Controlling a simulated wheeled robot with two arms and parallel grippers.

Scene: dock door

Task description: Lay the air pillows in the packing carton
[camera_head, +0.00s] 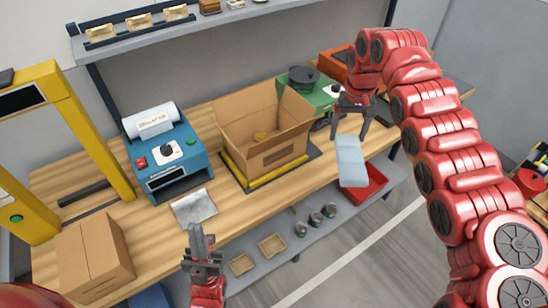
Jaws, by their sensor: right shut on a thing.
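A grey, flat, crinkled piece (194,207), perhaps another pillow, lies on the bench in front of the blue machine. My left gripper (201,240) is at the bench's front edge, just below that piece and apart from the carton; its jaw gap is unclear.
A blue machine (172,158) with a white roll stands left of the carton. A closed box (92,255) and a yellow frame (85,130) are further left. A green machine (318,96) stands behind right. A red bin (372,186) is beyond the front edge, partly behind the pillow.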

